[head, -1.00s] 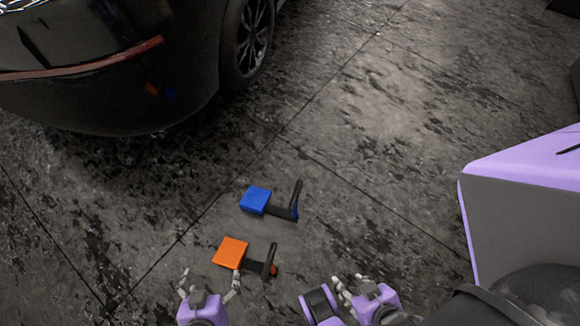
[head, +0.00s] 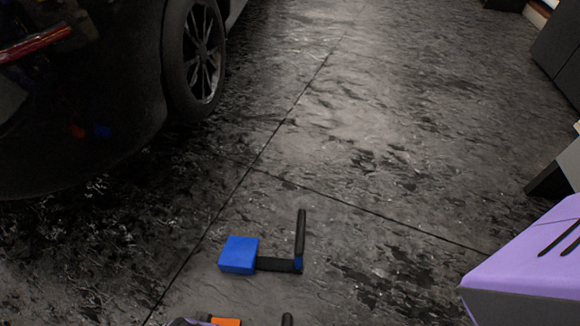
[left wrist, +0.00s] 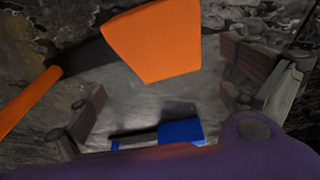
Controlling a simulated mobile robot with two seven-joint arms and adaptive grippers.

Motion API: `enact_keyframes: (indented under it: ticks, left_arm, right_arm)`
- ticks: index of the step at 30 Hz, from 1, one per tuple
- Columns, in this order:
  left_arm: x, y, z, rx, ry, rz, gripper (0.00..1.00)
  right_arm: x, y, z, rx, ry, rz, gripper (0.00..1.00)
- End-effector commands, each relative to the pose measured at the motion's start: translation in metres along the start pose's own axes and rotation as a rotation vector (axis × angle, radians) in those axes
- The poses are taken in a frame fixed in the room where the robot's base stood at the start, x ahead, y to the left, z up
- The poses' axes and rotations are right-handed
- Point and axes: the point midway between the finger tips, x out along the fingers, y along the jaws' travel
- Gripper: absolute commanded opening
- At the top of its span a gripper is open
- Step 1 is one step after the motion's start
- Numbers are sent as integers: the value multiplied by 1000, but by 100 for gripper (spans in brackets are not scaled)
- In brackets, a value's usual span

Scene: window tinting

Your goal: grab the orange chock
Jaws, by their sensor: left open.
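The orange chock (head: 226,321) shows only as a sliver at the bottom edge of the head view. In the left wrist view its orange block (left wrist: 155,42) is large and close, with a dark bar and an orange-ended handle reaching to the left. My left gripper (left wrist: 165,95) is open, its fingers spread to either side. The block appears between and beyond the fingers, with no clear contact. In the head view only a purple bit of my left arm shows at the bottom edge. My right gripper is out of view.
A blue chock (head: 239,255) with a black handle lies on the dark floor and also shows in the left wrist view (left wrist: 181,132). A black car (head: 80,130) stands at left. A purple and grey box-like thing (head: 530,265) is at lower right.

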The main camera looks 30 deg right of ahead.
Motion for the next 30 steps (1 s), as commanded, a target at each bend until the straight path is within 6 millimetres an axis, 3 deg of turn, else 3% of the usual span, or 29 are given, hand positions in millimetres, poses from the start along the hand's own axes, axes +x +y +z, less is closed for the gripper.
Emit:
enact_keyframes:
  ticks: [1,4,14,23,30]
  left_arm:
    - [4,-2,17,-31,-51,-6,100]
    - [7,-4,34,-94,-110,-13,100]
    - [38,-3,37,-108,-114,-13,100]
    - [79,-2,38,-106,-114,-13,100]
    - [80,-2,37,-107,-111,-13,100]
  right_arm:
    - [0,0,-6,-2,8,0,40]
    - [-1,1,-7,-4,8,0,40]
    - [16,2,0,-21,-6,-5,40]
    - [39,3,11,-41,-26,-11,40]
    - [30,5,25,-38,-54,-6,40]
